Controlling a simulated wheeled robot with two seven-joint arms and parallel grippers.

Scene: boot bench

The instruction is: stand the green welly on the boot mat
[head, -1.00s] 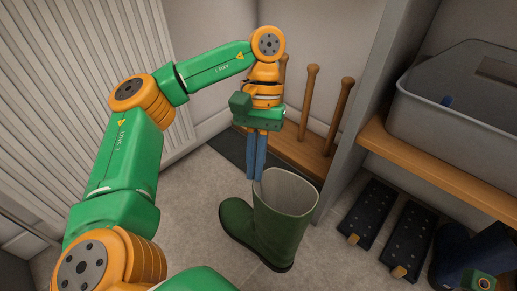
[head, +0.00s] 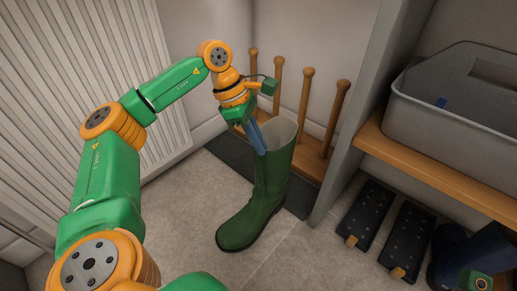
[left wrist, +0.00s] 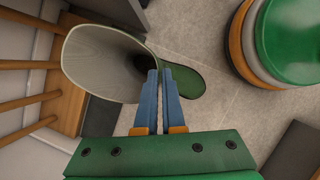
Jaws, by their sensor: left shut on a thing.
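The green welly (head: 268,185) hangs from my left gripper (head: 260,142) in the head view, opening up and toe pointing to the lower left. The gripper is shut on the left side of its rim. In the left wrist view the fingertips (left wrist: 158,85) pinch the edge of the welly's pale opening (left wrist: 105,62), with the foot (left wrist: 188,80) beyond. The dark boot mat (head: 229,149) lies on the floor behind the welly, which hides part of it. Whether the sole touches the floor is hard to tell.
A wooden rack with several upright pegs (head: 306,95) stands along the wall behind the mat. A grey partition (head: 360,105), a shelf (head: 440,170) with a grey bin (head: 450,105), and dark studded pads (head: 367,214) are at right. Floor at the lower middle is clear.

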